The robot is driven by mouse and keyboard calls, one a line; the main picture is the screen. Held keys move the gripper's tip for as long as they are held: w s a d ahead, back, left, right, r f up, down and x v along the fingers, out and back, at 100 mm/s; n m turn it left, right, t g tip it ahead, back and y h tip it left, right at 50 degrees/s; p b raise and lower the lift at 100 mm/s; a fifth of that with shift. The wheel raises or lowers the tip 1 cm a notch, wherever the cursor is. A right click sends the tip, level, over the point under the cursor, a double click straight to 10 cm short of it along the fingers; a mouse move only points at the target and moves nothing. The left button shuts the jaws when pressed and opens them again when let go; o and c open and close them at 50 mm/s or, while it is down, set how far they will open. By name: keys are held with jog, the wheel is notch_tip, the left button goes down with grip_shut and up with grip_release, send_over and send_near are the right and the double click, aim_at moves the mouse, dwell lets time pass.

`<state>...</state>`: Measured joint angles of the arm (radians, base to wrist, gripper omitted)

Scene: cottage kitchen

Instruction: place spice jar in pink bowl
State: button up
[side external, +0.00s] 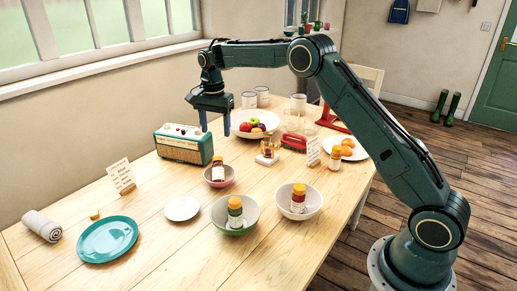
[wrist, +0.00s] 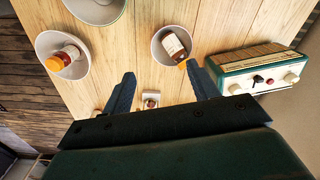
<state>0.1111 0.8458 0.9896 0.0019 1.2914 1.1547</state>
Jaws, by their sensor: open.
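The pink bowl (side external: 221,183) stands on the table in front of the radio. A spice jar (side external: 218,171) with a white label and orange cap is inside it. In the wrist view the bowl (wrist: 158,55) lies ahead of the fingers, with the jar (wrist: 174,46) in it. My gripper (side external: 214,122) is open and empty, fingers down, raised above the table behind the bowl and apart from it. It also shows in the wrist view (wrist: 160,74).
A green radio (side external: 184,146) stands close left of my gripper. Behind are a fruit bowl (side external: 245,118), a gold-coloured item (side external: 267,152) and a red object (side external: 293,141).

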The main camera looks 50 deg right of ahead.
jog(key=s+a+r+n+t, duration=0.35)
jog(key=s+r+n, duration=0.35)
jog(key=s+r, duration=1.1)
jog(key=s+a+f+n+t, duration=0.1)
jog(key=s+f+n, duration=0.2)
jog(key=s, duration=0.9)
jog(key=s+a+f+n+t, duration=0.1)
jog(key=s+a+f+n, duration=0.1)
jog(key=s, duration=1)
jog(key=f+n, duration=0.1)
jog(key=n, duration=0.1)
jog(key=shift+s+f+n, duration=0.15)
jog(key=shift+s+n, duration=0.1)
jog(key=shift+n, duration=0.05)
